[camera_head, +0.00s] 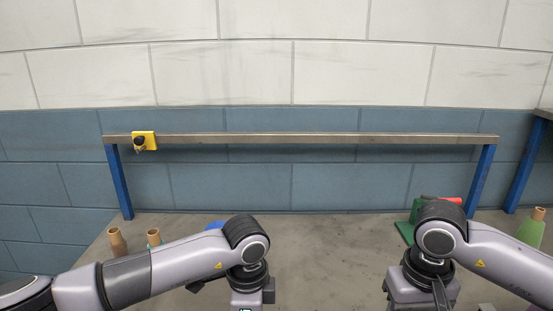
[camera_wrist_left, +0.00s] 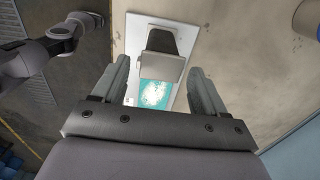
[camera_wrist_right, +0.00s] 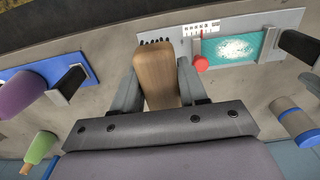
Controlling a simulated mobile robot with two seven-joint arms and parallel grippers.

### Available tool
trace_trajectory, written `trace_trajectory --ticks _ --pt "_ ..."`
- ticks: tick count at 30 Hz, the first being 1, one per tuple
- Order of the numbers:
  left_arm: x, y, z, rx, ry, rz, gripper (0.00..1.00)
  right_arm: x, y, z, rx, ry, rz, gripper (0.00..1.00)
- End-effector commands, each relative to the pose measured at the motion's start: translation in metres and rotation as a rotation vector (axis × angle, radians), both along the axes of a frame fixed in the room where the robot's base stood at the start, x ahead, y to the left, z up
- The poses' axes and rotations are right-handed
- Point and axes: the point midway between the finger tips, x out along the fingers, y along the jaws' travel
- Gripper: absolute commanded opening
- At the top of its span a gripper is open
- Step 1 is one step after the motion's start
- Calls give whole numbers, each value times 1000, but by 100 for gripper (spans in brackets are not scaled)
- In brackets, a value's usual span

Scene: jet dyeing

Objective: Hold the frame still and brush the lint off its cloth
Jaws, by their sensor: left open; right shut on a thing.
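The frame is a pale plate (camera_wrist_left: 188,30) with a teal cloth (camera_wrist_left: 146,101) bearing a white lint patch. The cloth also shows in the right wrist view (camera_wrist_right: 261,46), beside a red knob (camera_wrist_right: 200,63). A black-and-grey block (camera_wrist_left: 158,70) rises from the plate. My left gripper (camera_wrist_left: 160,66) is open, one finger each side of the block, with gaps visible. My right gripper (camera_wrist_right: 158,70) is shut on a wooden brush handle (camera_wrist_right: 157,78). Dark bristles (camera_wrist_right: 154,42) show beyond the handle, left of the cloth. In the head view, the arms hide the frame and brush.
In the right wrist view, a blue plate with a black block (camera_wrist_right: 72,80), a purple roll (camera_wrist_right: 22,95) and a green bottle (camera_wrist_right: 40,148) lie left; a blue-banded cylinder (camera_wrist_right: 294,123) lies right. A rail (camera_head: 310,138) with a yellow item (camera_head: 144,140) spans the back.

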Motion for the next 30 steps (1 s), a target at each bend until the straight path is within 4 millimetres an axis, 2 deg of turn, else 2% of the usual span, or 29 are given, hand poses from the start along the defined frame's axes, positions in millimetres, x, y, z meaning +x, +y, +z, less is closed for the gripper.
trace_trajectory --ticks 8,9,12,18,27,28,30 --pt "-1 0 -42 0 2 -1 72 0 0 1 0 0 0 18" --pt "0 0 -50 0 0 -1 72 0 0 -7 0 1 0 18" --pt "0 0 -60 0 0 -1 72 0 0 -13 0 0 0 18" --pt "0 0 -69 -1 0 -1 72 0 0 -18 0 0 0 18" --pt "0 0 -69 -1 0 -1 72 0 0 -18 0 0 0 18" --pt "0 0 -69 -1 0 -1 66 0 0 -18 0 0 0 18" --pt "0 0 -69 -1 0 -1 43 0 0 -18 0 0 0 18"
